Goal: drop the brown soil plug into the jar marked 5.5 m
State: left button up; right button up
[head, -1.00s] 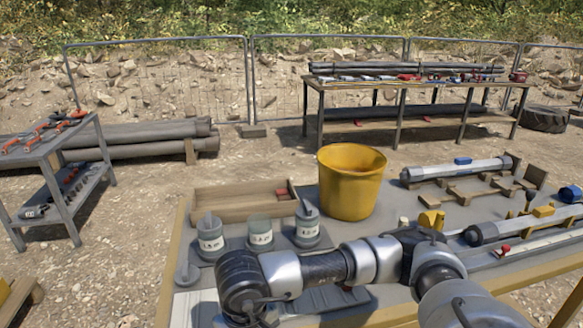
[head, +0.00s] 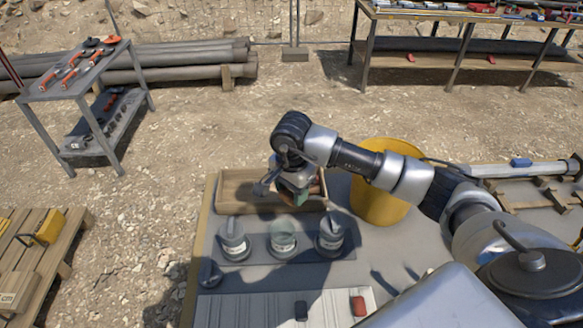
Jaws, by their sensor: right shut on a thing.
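Three labelled jars stand in a row on the bench: a left jar (head: 233,244), a middle jar (head: 283,244) and a right jar (head: 330,241). The left and right jars have grey tops with an upright handle; the middle one has a pale greenish glass top. Their label writing is too small to read, so I cannot tell which is 5.5 m. My right gripper (head: 295,191) is shut above and behind the middle and right jars, over the wooden tray. The brown soil plug (head: 299,199) in it is small, dark and partly hidden. My left gripper is out of view.
The wooden tray (head: 234,204) lies behind the jars. A yellow bucket (head: 377,205) stands to the right, partly behind my arm. A grey handled piece (head: 209,273) lies front left of the jars.

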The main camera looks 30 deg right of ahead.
aim_at(291, 205)
jog(key=shift+a+f, duration=0.1)
jog(key=shift+f, duration=0.15)
jog(key=shift+s+a+f+b, duration=0.1)
jog(key=shift+s+f+b, duration=0.05)
jog(key=shift+f+b, duration=0.2)
notch_tip(291, 205, down, 4)
jog(key=shift+r+b, duration=0.1)
jog(key=shift+b, duration=1)
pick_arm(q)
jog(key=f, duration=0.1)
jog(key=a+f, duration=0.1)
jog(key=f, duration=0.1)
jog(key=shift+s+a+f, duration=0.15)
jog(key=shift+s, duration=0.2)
pick_arm(e)
jog(key=shift+f, duration=0.4)
jog(key=o, duration=1)
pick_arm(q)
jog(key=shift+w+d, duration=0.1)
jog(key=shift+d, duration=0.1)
pick_arm(e)
jog(key=shift+r, duration=0.15)
